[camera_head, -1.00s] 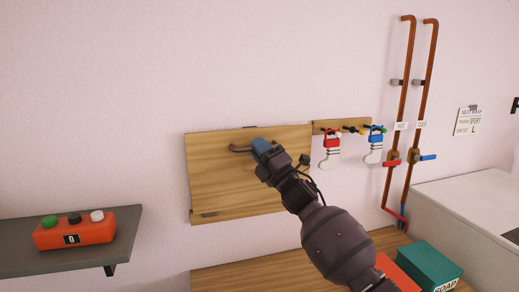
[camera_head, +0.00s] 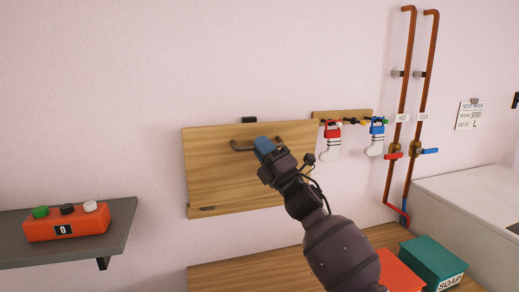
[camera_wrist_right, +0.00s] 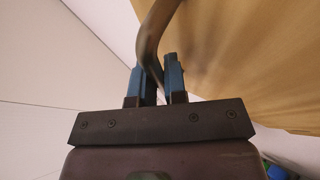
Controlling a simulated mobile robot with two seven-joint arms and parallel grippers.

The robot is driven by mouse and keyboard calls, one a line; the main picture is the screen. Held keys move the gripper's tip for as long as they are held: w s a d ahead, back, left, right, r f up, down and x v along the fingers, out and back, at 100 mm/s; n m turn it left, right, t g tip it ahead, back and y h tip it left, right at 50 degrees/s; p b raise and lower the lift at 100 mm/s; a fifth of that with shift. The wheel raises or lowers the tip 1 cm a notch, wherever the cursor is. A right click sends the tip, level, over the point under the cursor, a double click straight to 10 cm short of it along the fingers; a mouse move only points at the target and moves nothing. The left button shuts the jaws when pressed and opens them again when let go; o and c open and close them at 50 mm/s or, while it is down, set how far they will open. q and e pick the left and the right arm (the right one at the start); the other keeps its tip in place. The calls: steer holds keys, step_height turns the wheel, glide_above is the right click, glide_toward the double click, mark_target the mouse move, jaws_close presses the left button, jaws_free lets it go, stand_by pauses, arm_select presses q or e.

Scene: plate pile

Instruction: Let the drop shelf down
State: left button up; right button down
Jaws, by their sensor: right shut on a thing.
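The drop shelf (camera_head: 230,180) is a wooden board against the pink wall, close to upright, its top edge a little out from the wall. A dark bar handle (camera_head: 240,148) sits near its top edge. A small black catch (camera_head: 248,120) shows on the wall just above the board. My right gripper (camera_head: 262,146) is at the handle, and its blue fingers are shut on it. In the right wrist view, the handle (camera_wrist_right: 150,45) passes between the two blue fingers (camera_wrist_right: 158,80), with the board (camera_wrist_right: 240,60) behind. My left gripper is not in view.
A grey shelf (camera_head: 120,235) with an orange button box (camera_head: 66,222) is at the left. A peg rail (camera_head: 340,116) with two socks hangs to the right, near copper pipes (camera_head: 408,100). Red and teal boxes (camera_head: 432,262) stand on a wooden top (camera_head: 235,277) below.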

steer(key=s+d+f+n+y+b, duration=0.1)
steer(key=s+f+b, duration=0.2)
steer(key=s+f, duration=0.3)
steer(key=shift+s+d+y+b, duration=0.2)
steer(key=shift+s+y+b, duration=0.2)
steer(key=shift+s, duration=0.1)
steer(key=shift+r, duration=0.1)
